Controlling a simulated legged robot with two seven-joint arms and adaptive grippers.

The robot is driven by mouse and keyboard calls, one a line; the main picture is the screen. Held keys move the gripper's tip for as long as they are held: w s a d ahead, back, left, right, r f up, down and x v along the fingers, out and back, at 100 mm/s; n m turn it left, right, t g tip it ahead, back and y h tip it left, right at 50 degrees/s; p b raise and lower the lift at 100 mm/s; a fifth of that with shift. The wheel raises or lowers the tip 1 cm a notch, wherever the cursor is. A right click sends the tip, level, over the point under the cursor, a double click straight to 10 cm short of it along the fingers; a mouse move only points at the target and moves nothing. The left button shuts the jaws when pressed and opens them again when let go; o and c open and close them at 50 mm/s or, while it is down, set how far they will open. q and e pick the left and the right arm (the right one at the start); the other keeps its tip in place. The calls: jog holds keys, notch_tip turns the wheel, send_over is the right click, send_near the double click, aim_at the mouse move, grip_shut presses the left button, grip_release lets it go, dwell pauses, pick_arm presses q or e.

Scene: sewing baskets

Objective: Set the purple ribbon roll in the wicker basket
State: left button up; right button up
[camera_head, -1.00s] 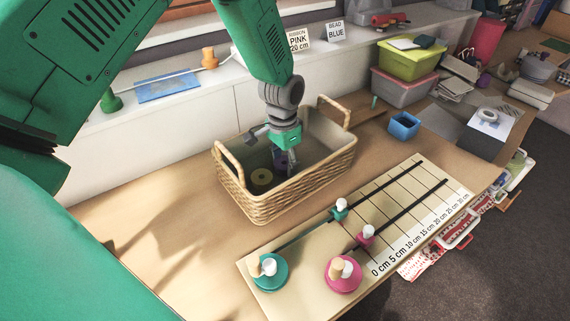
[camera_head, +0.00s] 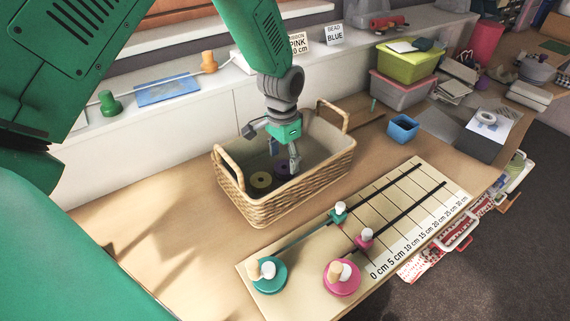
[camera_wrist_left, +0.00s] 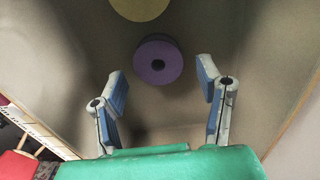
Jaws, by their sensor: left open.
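The purple ribbon roll (camera_head: 282,168) lies on the floor of the wicker basket (camera_head: 262,208), beside a yellow roll (camera_head: 260,180). My left gripper (camera_head: 283,153) is inside the basket mouth, above the purple roll and partly covering it. In the left wrist view the gripper's fingers (camera_wrist_left: 160,88) are spread with nothing between them. The purple roll (camera_wrist_left: 158,60) lies flat, apart from the fingers, and the yellow roll (camera_wrist_left: 139,6) is cut off at the top edge. My right gripper is not in view.
A measuring board (camera_head: 395,222) with pink and teal spools lies right of the basket. A small blue box (camera_head: 403,128) stands behind the board. A white ledge (camera_head: 228,84) with signs runs along the back. Bare table lies left of the basket.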

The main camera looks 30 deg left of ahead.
pick_arm(q)
notch_tip(320, 180, up, 9)
jog(key=p, duration=0.1)
jog(key=shift+a, duration=0.15)
dwell(0.5)
